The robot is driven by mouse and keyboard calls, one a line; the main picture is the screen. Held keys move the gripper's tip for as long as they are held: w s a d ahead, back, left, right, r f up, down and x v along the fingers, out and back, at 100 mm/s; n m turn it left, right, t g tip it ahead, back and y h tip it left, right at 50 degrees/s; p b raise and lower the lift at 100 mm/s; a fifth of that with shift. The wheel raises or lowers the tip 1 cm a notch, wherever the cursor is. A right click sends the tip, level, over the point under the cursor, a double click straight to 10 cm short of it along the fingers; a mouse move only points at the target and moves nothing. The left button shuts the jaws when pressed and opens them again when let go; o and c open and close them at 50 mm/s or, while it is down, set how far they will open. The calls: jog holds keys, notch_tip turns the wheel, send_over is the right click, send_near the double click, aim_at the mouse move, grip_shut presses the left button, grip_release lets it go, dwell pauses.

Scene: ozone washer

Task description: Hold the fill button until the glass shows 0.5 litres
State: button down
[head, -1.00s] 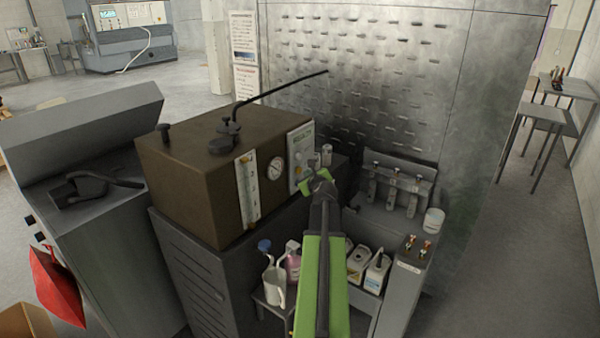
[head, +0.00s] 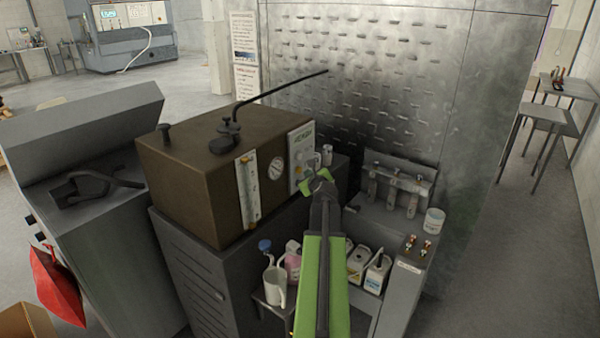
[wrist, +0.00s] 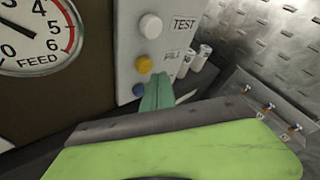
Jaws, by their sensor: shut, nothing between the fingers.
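The brown washer box (head: 190,185) carries a pale vertical glass with a scale (head: 248,190) on its front; its level is too small to read. On the light panel (head: 296,160) in the wrist view are a white button (wrist: 150,25) by the word TEST, a yellow button (wrist: 144,64) by the word FILL, and a blue button (wrist: 138,90). My gripper (head: 318,178) is shut and empty at the panel. Its green fingertips (wrist: 160,78) overlap the blue button's right edge and lie just below right of the yellow one. I cannot tell whether they touch either.
A round FEED gauge (wrist: 35,38) sits left of the buttons. A jug (head: 275,285) and bottles (head: 358,262) stand below my arm. A rack with small valves (head: 395,190) and a white cup (head: 434,220) are to the right. A metal wall (head: 380,80) stands behind.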

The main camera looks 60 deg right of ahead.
jog(key=shift+w, duration=0.1)
jog(key=shift+w, duration=0.35)
jog(key=shift+w, duration=0.45)
dwell(2.2)
jog(key=shift+s, duration=0.15)
dwell(2.0)
jog(key=shift+s, duration=0.75)
jog(key=s, duration=0.5)
dwell(0.5)
